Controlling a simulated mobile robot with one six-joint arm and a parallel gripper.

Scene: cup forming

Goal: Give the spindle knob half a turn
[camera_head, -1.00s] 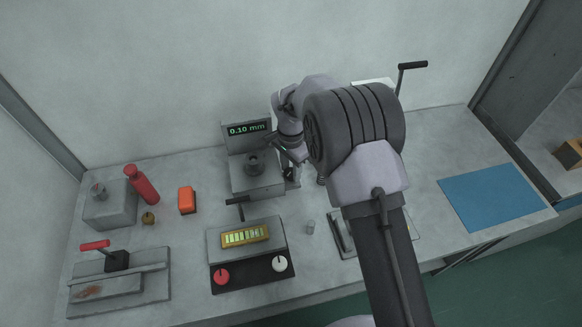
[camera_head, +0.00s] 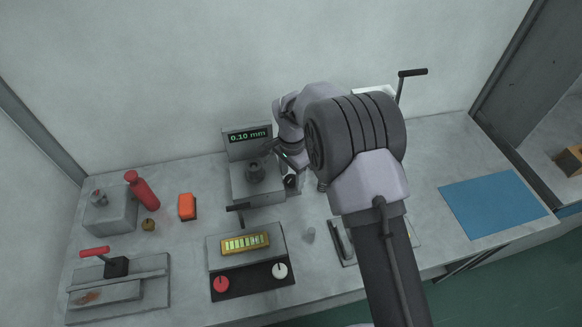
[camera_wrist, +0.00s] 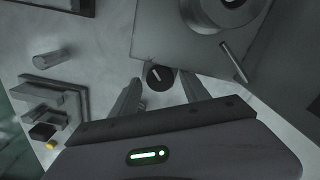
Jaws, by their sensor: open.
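The spindle knob (camera_wrist: 159,76) is a round black knob with a pale pointer line, on the side of the grey gauge unit (camera_wrist: 165,35). In the head view the dark knob (camera_head: 290,181) shows at the right side of that unit, whose display (camera_head: 248,135) reads 0.10 mm. My gripper (camera_wrist: 160,83) is open, with one finger on each side of the knob in the wrist view. Whether the fingers reach down to the knob or touch it, I cannot tell. In the head view my arm hides part of the area around the gripper.
A control box (camera_head: 248,262) with red and white knobs sits in front. A small grey cylinder (camera_head: 309,234) stands nearby. A blue mat (camera_head: 492,200) lies at right.

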